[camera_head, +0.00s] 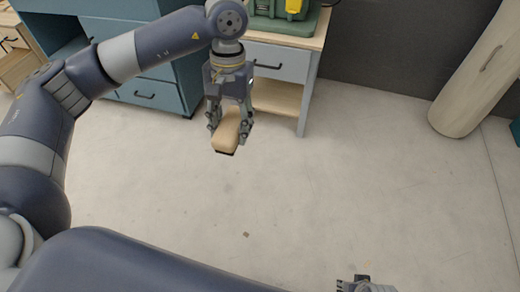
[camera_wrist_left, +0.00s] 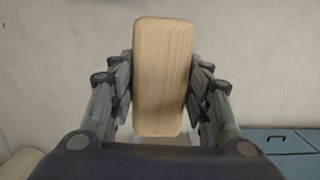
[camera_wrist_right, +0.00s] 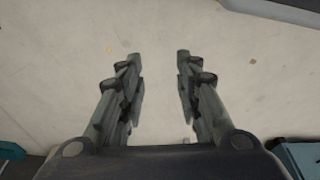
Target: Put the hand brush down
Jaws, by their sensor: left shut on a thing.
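The hand brush (camera_head: 226,132) has a pale wooden back and a dark underside. My left gripper (camera_head: 229,128) is shut on it and holds it in the air above the floor, in front of a wooden side table. In the left wrist view the brush's wooden back (camera_wrist_left: 163,75) stands between the two fingers, which touch its long sides. Its bristles are hidden there. My right gripper (camera_wrist_right: 160,55) is open and empty in the right wrist view, with bare floor between its fingers. In the head view only a bit of it (camera_head: 365,284) shows at the bottom edge.
The side table (camera_head: 282,62) with a grey drawer and an open lower shelf stands behind the brush. A green case (camera_head: 284,20) sits on top. A blue drawer cabinet (camera_head: 150,94) is to the left. A pale column-like object (camera_head: 480,85) stands at right. The concrete floor (camera_head: 350,190) is mostly clear.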

